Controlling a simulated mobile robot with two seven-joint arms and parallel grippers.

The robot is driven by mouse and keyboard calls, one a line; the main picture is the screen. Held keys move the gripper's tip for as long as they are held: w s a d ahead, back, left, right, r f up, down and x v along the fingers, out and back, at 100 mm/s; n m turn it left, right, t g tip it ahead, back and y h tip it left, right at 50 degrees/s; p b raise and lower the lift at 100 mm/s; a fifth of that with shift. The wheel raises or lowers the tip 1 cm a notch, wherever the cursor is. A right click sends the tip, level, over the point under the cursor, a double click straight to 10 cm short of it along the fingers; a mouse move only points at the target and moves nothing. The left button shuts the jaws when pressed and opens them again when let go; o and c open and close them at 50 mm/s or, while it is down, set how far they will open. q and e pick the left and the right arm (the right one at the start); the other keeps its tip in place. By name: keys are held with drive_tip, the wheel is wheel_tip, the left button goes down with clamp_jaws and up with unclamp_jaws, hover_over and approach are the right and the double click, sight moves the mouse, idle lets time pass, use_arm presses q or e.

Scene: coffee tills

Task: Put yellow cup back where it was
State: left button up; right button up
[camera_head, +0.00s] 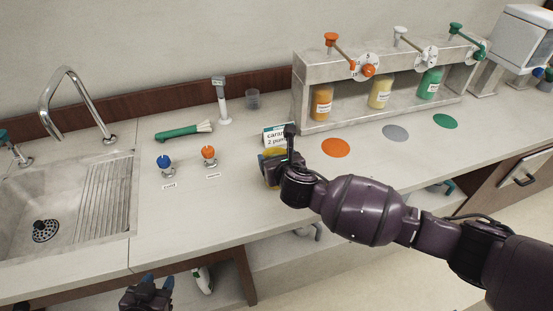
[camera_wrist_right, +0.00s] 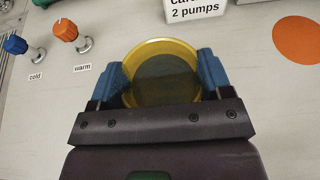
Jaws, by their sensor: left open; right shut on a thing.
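The yellow cup (camera_wrist_right: 160,52) is between the blue fingers of my right gripper (camera_wrist_right: 162,75) in the right wrist view, and the gripper is shut on it. In the head view the cup (camera_head: 272,153) is mostly hidden behind my right gripper (camera_head: 277,170), in front of the white "2 pumps" card (camera_head: 275,136). Whether the cup touches the counter cannot be told. My left gripper (camera_head: 147,290) is low at the bottom of the head view, in front of the counter edge, and open.
Orange (camera_head: 336,147), grey (camera_head: 395,133) and green (camera_head: 445,121) discs lie before the pump rack (camera_head: 300,90). The sink (camera_head: 60,215) is far left. The front counter is clear.

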use_arm(q)
drive_tip(key=shift+s+f, duration=0.1)
drive_tip(key=shift+s, duration=0.15)
drive_tip(key=shift+s+f, duration=0.1)
drive_tip(key=shift+f, duration=0.05)
use_arm(e)
drive_tip(key=shift+f, duration=0.15)
drive_tip(key=o, duration=1.5)
drive_tip(key=shift+c, duration=0.2)
